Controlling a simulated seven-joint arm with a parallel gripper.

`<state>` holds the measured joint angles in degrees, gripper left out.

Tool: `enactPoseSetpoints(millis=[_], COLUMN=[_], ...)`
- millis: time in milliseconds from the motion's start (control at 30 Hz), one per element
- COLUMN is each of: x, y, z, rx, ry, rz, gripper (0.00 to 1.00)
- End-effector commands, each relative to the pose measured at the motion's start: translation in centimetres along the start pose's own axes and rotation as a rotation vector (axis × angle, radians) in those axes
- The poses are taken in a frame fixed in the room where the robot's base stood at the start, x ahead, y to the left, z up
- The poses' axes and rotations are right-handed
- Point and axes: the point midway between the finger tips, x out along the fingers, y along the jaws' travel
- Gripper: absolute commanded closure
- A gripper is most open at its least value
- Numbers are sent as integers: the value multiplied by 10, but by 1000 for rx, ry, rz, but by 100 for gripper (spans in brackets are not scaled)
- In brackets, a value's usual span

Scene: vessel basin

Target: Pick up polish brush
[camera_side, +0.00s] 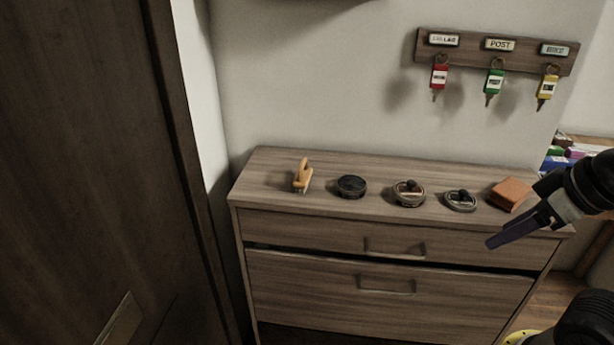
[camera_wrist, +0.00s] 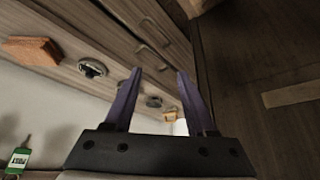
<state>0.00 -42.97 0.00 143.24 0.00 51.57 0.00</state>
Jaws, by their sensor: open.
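The polish brush appears to be the small item with an upright tan wooden handle (camera_side: 303,176) at the left end of the cabinet top. In the wrist view it shows as a small tan shape (camera_wrist: 169,115) beyond and between my fingers, partly hidden. My gripper (camera_side: 491,242) has purple fingers and hangs in front of the cabinet's right end, far from the brush. In the wrist view my gripper (camera_wrist: 158,72) is open, with nothing between its fingers.
A row on the cabinet top (camera_side: 262,170) holds a black tin (camera_side: 351,187), two round tins with dark knobs (camera_side: 409,193) (camera_side: 460,200) and an orange-brown block (camera_side: 510,194). Keys hang on a wall rack (camera_side: 497,52). A dark door (camera_side: 85,150) stands at left.

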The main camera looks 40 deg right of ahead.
Motion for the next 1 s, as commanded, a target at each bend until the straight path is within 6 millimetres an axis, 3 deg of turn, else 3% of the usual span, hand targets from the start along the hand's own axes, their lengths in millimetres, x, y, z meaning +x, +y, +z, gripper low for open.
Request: enactPoseSetpoints(millis=[367, 433, 733, 867, 1000], x=[0, 0, 0, -2, -27], y=[0, 0, 0, 1, 8], z=[0, 0, 0, 1, -33], rx=[0, 0, -28, -185, -511], ry=[0, 0, 0, -10, 30], rz=[0, 0, 0, 5, 44], gripper=[44, 50, 50, 50, 50])
